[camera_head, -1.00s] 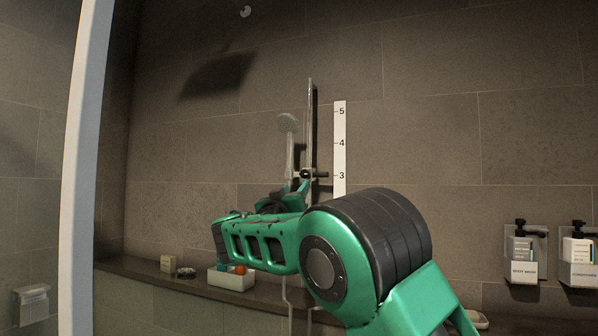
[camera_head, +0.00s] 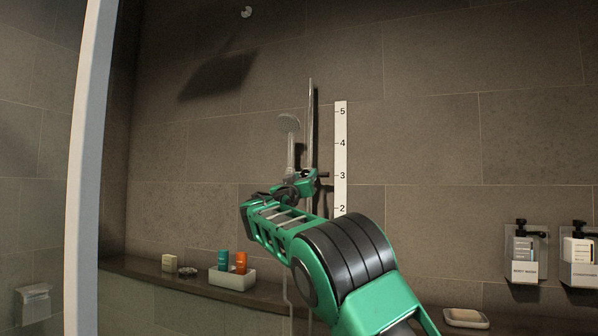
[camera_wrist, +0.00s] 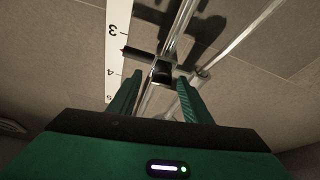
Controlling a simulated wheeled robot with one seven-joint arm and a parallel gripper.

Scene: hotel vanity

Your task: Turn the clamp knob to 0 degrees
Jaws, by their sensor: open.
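The shower slide bar (camera_head: 310,110) stands upright on the tiled wall, with the handheld shower head (camera_head: 289,124) at its left. In the wrist view, the clamp's dark knob (camera_wrist: 162,72) sits on the bar, and a dark pointer (camera_wrist: 135,54) sticks out towards the scale. My gripper (camera_wrist: 158,82) is open, with its two green fingers on either side of the knob, and I cannot tell whether they touch it. In the head view, my gripper (camera_head: 308,181) is at the clamp and hides most of it. The knob's angle is not readable.
A white numbered scale strip (camera_head: 340,150) is right of the bar. A ledge (camera_head: 180,284) below carries a white tray (camera_head: 232,281) with teal and orange bottles. A soap dish (camera_head: 466,318) is lower right. Dispensers (camera_head: 524,250) hang on the right wall. A pale post (camera_head: 92,170) stands left.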

